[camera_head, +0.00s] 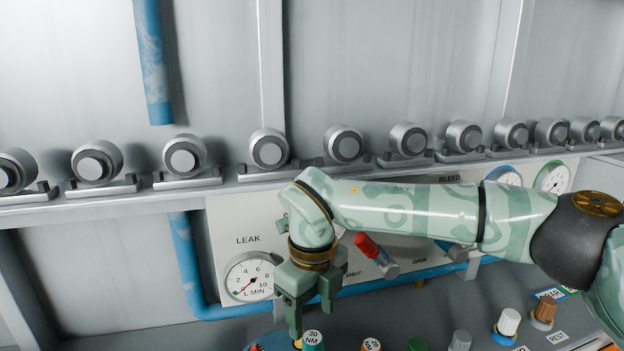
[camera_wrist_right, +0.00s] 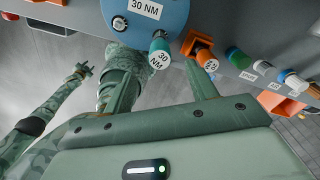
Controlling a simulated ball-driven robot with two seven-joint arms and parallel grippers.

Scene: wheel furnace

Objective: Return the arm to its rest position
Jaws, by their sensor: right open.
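My right arm (camera_head: 410,208) reaches in from the right of the head view, in front of the panel, its wrist bent down. My right gripper (camera_head: 311,318) points down, its fingers apart, with nothing seen between them. In the wrist view the fingers of the right gripper (camera_wrist_right: 163,65) are spread just below a teal-and-white 30 NM knob (camera_wrist_right: 160,52); contact cannot be judged. The same knob shows in the head view (camera_head: 313,341), close beside the fingertips. A small gripper at the left of the wrist view (camera_wrist_right: 80,72) appears to be my left one; its jaws are too small to judge.
A LEAK gauge (camera_head: 250,278) is left of the gripper. A red-tipped lever (camera_head: 368,246) sits just behind the forearm. Blue pipes (camera_head: 185,262) run along the panel. Several knobs, including a white one (camera_head: 508,322) and a brown one (camera_head: 544,312), line the lower ledge.

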